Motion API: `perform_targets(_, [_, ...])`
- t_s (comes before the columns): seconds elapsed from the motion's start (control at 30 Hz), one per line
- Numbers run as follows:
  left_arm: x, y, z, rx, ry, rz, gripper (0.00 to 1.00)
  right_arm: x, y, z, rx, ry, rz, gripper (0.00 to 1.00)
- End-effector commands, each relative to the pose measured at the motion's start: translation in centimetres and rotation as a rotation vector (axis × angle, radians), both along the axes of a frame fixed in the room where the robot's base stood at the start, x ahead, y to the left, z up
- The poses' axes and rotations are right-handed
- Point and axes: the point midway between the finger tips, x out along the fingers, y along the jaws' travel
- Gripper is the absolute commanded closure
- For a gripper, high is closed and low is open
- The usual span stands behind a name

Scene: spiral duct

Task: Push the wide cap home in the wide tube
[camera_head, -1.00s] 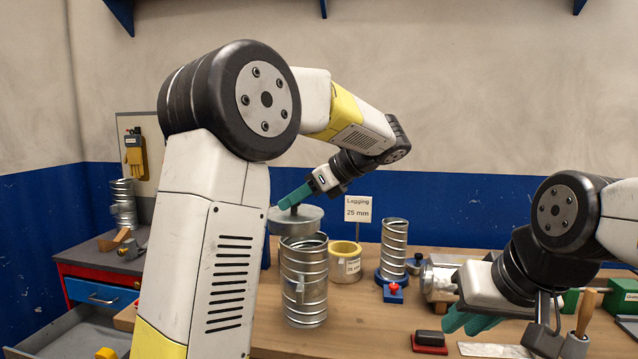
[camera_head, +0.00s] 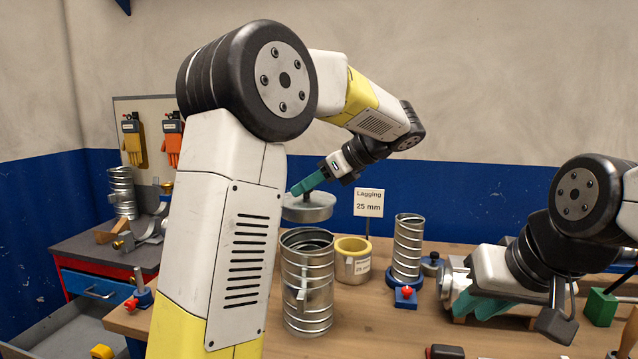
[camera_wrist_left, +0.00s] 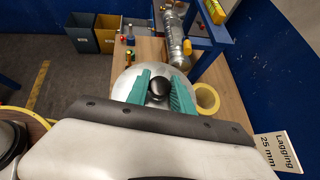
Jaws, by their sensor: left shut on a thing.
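The wide cap (camera_head: 310,211) is a round grey metal disc with a black knob (camera_wrist_left: 160,88). My left gripper (camera_head: 301,189) is shut on the knob and holds the cap level above the wide tube. The wide tube (camera_head: 307,292) is a ribbed silver duct standing upright on the bench with its mouth open upward. A small gap shows between the cap's underside and the tube's rim. In the left wrist view the cap (camera_wrist_left: 128,84) lies under both teal fingers; the tube is hidden there. My right gripper (camera_head: 478,304) hangs low at the right; its finger gap is unclear.
Close right of the tube stands a yellow-rimmed pot (camera_head: 353,267), then a narrower ribbed tube (camera_head: 407,250) on a blue base. A "Lagging 25 mm" sign (camera_head: 368,203) rises behind. A side cabinet (camera_head: 95,285) stands left. Bare bench (camera_head: 385,325) lies right of the tube.

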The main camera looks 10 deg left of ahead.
Motion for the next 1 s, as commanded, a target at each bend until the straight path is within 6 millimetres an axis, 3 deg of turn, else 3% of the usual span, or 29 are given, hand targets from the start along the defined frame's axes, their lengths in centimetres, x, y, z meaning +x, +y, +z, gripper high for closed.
perform_targets(0.5, [0.0,0.0,-4.4,0.001,0.001,-0.001,1.0,0.0,0.0,0.0,0.0,0.0,0.0,0.78])
perform_targets(1.0, [0.0,0.0,-5.1,0.001,-0.002,0.0,1.0,0.0,0.0,0.0,0.0,0.0,0.0,0.78])
